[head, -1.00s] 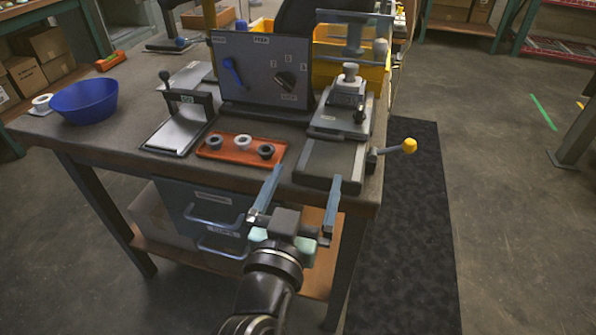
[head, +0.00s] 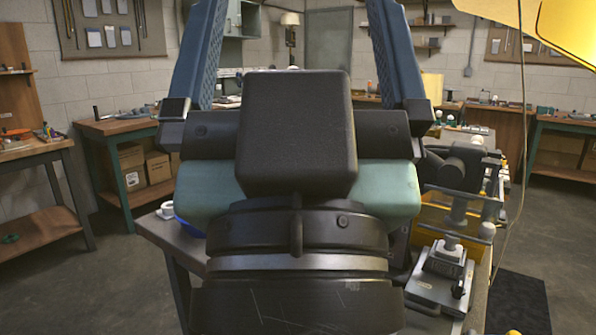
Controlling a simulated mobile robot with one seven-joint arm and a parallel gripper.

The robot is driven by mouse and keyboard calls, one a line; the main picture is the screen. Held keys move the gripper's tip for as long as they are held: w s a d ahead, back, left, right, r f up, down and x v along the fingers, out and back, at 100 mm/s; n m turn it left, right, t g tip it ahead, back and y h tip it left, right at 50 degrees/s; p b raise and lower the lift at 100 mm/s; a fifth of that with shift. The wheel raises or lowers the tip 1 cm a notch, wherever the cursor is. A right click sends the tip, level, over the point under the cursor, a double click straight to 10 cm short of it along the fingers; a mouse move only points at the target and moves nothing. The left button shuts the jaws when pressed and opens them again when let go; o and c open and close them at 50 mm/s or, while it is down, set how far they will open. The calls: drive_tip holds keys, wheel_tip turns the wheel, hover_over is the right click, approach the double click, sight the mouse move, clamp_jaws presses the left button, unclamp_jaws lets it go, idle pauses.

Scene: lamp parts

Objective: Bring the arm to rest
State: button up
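My gripper (head: 298,20) is raised close in front of the head camera and fills the middle of the view. Its two blue fingers stand wide apart and point upward, with their tips cut off at the top edge. The gripper is open and empty. Its dark body and wrist hide most of the workbench (head: 165,238) behind it.
The grey fixture (head: 442,275) on the bench shows at right, with a yellow bin (head: 432,212) behind it. A blurred yellow object (head: 570,30) hangs at top right. A wooden side bench (head: 35,150) stands at left. Open floor lies at lower left.

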wheel_tip(320, 180, up, 22)
drive_tip(key=p, duration=2)
drive_tip(key=shift+r, duration=0.15)
